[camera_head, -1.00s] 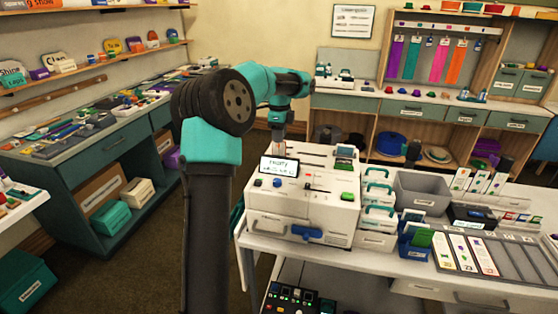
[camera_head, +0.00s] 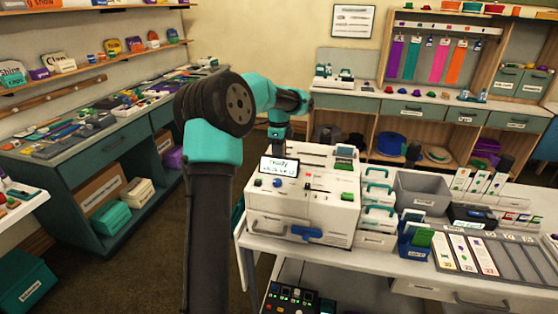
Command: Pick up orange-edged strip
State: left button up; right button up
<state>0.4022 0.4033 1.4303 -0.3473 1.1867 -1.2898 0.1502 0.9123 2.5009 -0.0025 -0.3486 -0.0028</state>
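Several narrow white strips with small coloured marks lie side by side in a flat grey tray (camera_head: 520,264) at the right of the white table. One white strip (camera_head: 465,255) is in the middle of those. Edge colours are too small to read, so I cannot tell which strip is orange-edged. My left arm reaches over from the front, and its gripper (camera_head: 277,143) points down behind the small display of a white machine. The fingertips are hidden or too small to judge, and no held strip shows. My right gripper is not in view.
The white machine (camera_head: 345,240) with a lit display (camera_head: 279,166) stands on the table. Beside it are stacked small drawers (camera_head: 376,216), a grey bin (camera_head: 422,194) and a blue holder (camera_head: 415,247). Upright cards (camera_head: 479,183) stand behind the tray.

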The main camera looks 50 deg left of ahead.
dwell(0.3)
pick_arm(q)
grip_shut()
jog(key=shift+r, duration=0.15)
notch_tip(320, 180, up, 10)
jog(key=shift+f, duration=0.1)
dwell(0.6)
dwell(0.6)
